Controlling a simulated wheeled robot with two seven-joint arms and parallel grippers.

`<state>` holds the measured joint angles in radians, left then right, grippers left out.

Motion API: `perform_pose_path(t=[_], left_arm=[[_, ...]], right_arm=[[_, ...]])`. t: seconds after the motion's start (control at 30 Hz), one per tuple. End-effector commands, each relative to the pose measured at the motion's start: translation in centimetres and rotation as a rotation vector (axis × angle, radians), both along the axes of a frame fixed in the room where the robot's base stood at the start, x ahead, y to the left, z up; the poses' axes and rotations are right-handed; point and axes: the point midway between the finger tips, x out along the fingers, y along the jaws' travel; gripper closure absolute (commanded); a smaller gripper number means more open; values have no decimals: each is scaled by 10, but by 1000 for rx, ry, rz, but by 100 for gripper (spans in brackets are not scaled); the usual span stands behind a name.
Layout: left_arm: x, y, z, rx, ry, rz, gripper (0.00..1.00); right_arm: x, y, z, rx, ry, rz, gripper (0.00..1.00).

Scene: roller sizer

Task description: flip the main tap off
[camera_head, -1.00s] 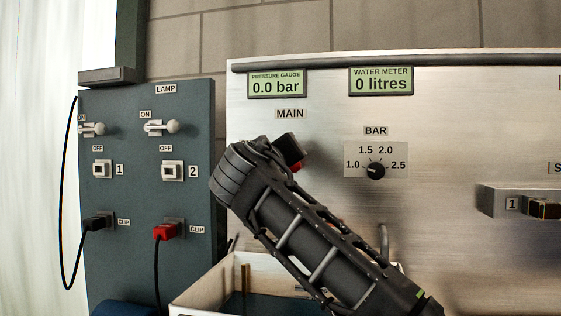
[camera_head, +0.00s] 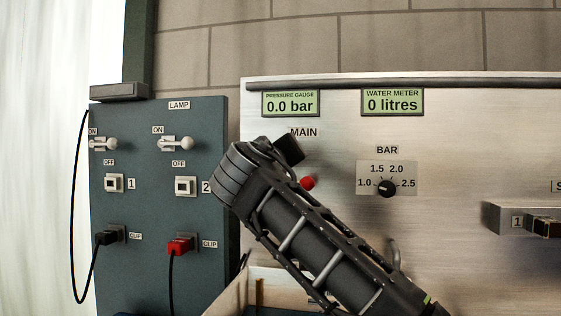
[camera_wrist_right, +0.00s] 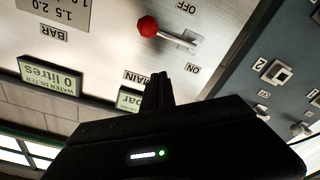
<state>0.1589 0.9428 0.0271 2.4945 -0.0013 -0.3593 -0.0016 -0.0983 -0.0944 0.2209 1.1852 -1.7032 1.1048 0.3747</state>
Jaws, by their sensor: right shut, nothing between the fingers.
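The main tap's lever (camera_wrist_right: 176,37) is metal with a red knob (camera_wrist_right: 148,26) in the right wrist view, which shows the panel upside down. The OFF label (camera_wrist_right: 187,7) and the ON label (camera_wrist_right: 192,68) lie on either side of the lever; I cannot tell which setting it is at. In the head view the red knob (camera_head: 307,183) shows beside my right gripper (camera_head: 289,150), below the MAIN label (camera_head: 303,132); the gripper and arm hide the lever's base. My right gripper's fingers (camera_wrist_right: 158,88) are shut and empty, apart from the knob. My left gripper is not in view.
The pressure gauge (camera_head: 290,103) reads 0.0 bar and the water meter (camera_head: 392,101) 0 litres. A BAR dial (camera_head: 388,188) is to the right. A dark lamp panel (camera_head: 150,215) with switches and clips stands at left. A pale open box (camera_head: 238,295) lies below.

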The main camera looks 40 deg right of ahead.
Motion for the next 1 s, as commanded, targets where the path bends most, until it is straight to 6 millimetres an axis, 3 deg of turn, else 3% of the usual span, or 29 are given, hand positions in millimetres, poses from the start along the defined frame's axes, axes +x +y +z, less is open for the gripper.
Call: perform_pose_path(t=[0.03,0.2,0.4,1.0], left_arm=[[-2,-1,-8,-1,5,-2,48],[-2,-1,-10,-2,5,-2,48],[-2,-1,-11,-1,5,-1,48],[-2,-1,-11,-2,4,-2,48]], right_arm=[[-8,11,-5,-1,-3,5,100],[-30,41,-7,-1,-1,5,100],[-47,63,-9,-1,-1,2,100],[-52,70,-9,-1,-1,2,100]])
